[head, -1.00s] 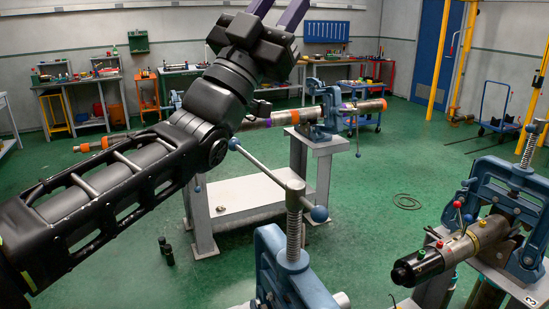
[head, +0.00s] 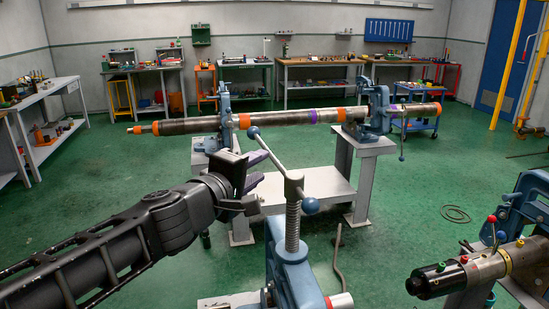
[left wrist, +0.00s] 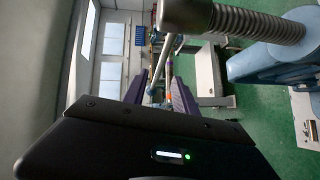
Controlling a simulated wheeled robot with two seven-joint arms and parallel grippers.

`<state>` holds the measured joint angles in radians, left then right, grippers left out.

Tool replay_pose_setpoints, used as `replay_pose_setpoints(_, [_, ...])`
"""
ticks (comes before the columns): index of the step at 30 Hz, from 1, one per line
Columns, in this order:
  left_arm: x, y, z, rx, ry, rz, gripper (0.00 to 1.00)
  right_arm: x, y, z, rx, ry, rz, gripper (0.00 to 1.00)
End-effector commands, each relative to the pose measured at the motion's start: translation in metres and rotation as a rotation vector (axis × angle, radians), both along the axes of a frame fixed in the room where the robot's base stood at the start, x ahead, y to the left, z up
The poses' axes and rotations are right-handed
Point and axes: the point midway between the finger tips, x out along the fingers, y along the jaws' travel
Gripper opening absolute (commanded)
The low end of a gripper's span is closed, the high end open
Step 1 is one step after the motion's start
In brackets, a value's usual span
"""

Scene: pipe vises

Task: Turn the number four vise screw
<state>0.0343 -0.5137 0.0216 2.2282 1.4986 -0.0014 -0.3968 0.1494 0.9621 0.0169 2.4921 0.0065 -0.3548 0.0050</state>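The nearest blue vise (head: 292,276) stands upright at front centre, with a threaded screw (head: 293,222) and a slanted handle bar (head: 272,157) with a blue ball at each end. No number four is readable on it. My left gripper (head: 266,168) is open and empty, its purple fingers just left of the bar, below its upper ball. In the left wrist view the fingers (left wrist: 162,92) are spread, and the bar (left wrist: 168,62) and large screw (left wrist: 258,24) show beyond. Whether a finger touches the bar I cannot tell. My right gripper is out of view.
A long pipe (head: 280,120) lies across two blue vises behind, on grey stands. Another vise (head: 530,210) holds a dark pipe tool (head: 470,268) at right. Workbenches (head: 320,68) line the back wall. Green floor between is mostly clear.

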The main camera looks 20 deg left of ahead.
Motion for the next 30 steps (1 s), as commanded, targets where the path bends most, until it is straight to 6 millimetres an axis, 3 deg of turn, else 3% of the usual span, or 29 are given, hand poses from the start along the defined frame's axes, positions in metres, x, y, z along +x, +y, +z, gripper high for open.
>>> replay_pose_setpoints(13, [0.007, 0.001, -0.003, 0.010, 0.001, 0.002, 0.34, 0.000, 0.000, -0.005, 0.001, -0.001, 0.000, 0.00])
replay_pose_setpoints(25, [0.063, -0.001, -0.012, 0.011, 0.002, 0.003, 0.34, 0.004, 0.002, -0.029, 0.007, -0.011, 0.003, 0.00])
replay_pose_setpoints(30, [0.076, -0.001, -0.012, 0.009, 0.000, 0.003, 0.34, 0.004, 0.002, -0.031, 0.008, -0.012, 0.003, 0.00])
